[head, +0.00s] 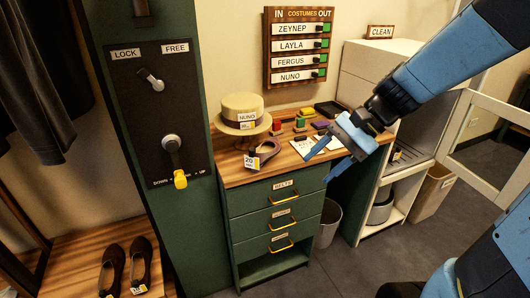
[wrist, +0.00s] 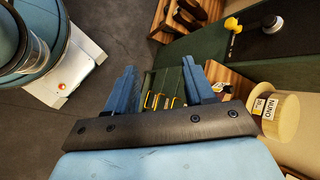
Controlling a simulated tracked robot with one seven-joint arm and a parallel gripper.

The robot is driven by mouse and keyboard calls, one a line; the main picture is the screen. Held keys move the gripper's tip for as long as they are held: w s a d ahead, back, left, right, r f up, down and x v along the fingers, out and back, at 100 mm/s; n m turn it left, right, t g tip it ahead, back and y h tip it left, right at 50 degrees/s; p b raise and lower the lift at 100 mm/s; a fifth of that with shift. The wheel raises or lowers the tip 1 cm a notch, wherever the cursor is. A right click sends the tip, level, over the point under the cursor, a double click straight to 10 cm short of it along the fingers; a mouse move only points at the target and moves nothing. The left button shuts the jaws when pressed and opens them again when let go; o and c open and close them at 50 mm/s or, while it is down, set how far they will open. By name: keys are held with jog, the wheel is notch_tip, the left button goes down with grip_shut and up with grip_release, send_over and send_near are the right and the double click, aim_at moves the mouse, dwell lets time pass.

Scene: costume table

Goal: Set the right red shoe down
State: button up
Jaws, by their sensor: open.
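Two dark reddish-brown shoes stand side by side on the wooden wardrobe floor at lower left in the head view: the right shoe (head: 141,262) and the left shoe (head: 111,270). My gripper (head: 345,152) is open and empty. It hangs in front of the right end of the counter, far to the right of the shoes and above them. In the wrist view, my gripper (wrist: 160,82) shows its two blue fingers apart with nothing between them.
A green drawer cabinet (head: 276,216) bears a straw hat (head: 242,108), a tagged curled belt (head: 263,154) and small items. A green post with a lever panel (head: 160,115) stands between the shoes and the cabinet. A bin (head: 328,222) and white shelving stand right.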

jog(key=w+a+f+m+y, duration=0.2)
jog(key=w+a+m+y, duration=0.1)
jog(key=w+a+y, duration=0.1)
jog(key=m+t+y, duration=0.5)
jog(key=m+t, duration=0.2)
jog(key=m, duration=0.6)
send_near(255, 151)
jog(key=x, duration=1.1)
jog(key=shift+c, duration=0.3)
grip_shut()
